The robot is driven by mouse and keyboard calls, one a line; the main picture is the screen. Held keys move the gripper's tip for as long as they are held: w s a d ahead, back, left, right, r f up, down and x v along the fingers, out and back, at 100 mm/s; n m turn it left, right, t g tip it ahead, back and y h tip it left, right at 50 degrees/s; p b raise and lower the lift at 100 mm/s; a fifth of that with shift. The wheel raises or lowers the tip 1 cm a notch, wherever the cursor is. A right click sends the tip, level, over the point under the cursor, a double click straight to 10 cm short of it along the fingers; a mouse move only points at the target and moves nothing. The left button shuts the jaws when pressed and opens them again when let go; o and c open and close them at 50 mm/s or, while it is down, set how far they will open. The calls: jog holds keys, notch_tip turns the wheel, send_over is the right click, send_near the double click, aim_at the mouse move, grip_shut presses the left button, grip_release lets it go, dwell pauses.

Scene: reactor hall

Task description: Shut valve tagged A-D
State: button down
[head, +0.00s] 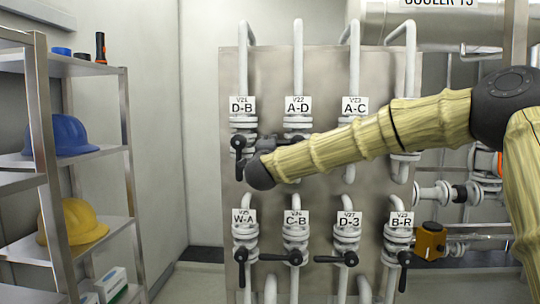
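The valve tagged A-D (297,122) is in the upper row of the metal panel, second from the left, under tag V22. Its white flanged body shows below the tag. My arm crosses in front of its lower part, so I cannot make out its handle clearly. My arm reaches in from the right, and its dark wrist end is just left of and below this valve. A small dark shape (265,145) shows above the wrist; I cannot tell whether it is my gripper or the handle's end. The fingers cannot be made out.
Valve D-B (243,122) is close left, its black lever hanging down. Valve A-C (354,122) is to the right. Valves W-A, C-B, D-3 and B-R (400,236) line the lower row. A shelf (100,150) with helmets stands at left.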

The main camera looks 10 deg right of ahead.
jog(key=shift+r+m, duration=0.3)
jog(key=c, duration=1.3)
grip_release()
jog(key=v, duration=1.2)
jog(key=shift+f, duration=0.15)
